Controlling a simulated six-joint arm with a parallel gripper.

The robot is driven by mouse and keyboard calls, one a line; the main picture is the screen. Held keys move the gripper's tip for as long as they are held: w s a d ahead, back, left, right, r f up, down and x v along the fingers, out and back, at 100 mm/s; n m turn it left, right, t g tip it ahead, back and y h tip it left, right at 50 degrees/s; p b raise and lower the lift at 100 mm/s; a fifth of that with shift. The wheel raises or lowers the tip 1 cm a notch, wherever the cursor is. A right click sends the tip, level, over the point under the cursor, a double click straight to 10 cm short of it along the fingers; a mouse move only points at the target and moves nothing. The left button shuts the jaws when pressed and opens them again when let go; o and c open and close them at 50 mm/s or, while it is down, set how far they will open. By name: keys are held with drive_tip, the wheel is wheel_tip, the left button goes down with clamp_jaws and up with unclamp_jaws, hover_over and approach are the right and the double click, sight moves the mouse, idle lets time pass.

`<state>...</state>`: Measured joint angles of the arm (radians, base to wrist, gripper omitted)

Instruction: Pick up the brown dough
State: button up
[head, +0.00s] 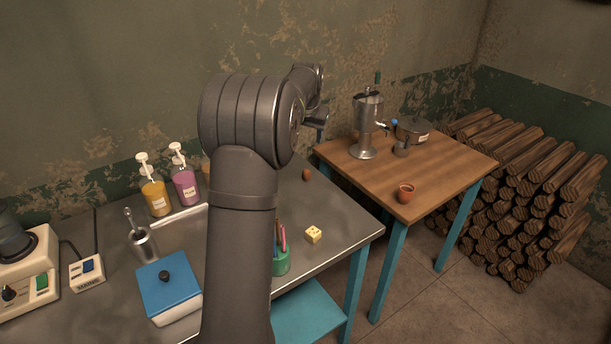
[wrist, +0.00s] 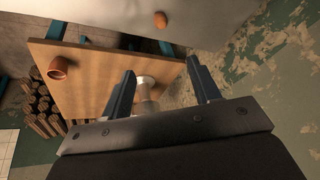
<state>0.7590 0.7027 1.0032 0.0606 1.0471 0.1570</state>
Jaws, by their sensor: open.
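The brown dough (head: 306,174) is a small rounded lump on the metal table, near its far right side. It also shows in the wrist view (wrist: 160,20) at the top centre, beyond my fingertips and apart from them. My gripper (wrist: 161,66) is open, with its two fingers spread and nothing between them. In the head view my gripper (head: 320,122) is partly hidden behind my own arm, above and slightly right of the dough.
The metal table (head: 335,222) also bears a yellow die (head: 313,234), a green pen cup (head: 281,262) and pump bottles (head: 184,187). A wooden table (head: 440,172) at right holds a metal urn (head: 367,125), a pot (head: 411,131) and a terracotta cup (head: 406,193).

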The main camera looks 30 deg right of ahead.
wheel_tip(320, 180, down, 4)
drive_tip(key=w+n, duration=0.2)
drive_tip(key=n, duration=0.1)
approach(306, 173)
drive_tip(key=x, duration=0.5)
drive_tip(key=shift+w+d+r, duration=0.1)
drive_tip(key=shift+w+d, duration=0.1)
drive_tip(key=shift+w, duration=0.05)
drive_tip(key=x, duration=0.5)
drive_tip(key=shift+s+a, duration=0.15)
drive_tip(key=c, duration=1.1)
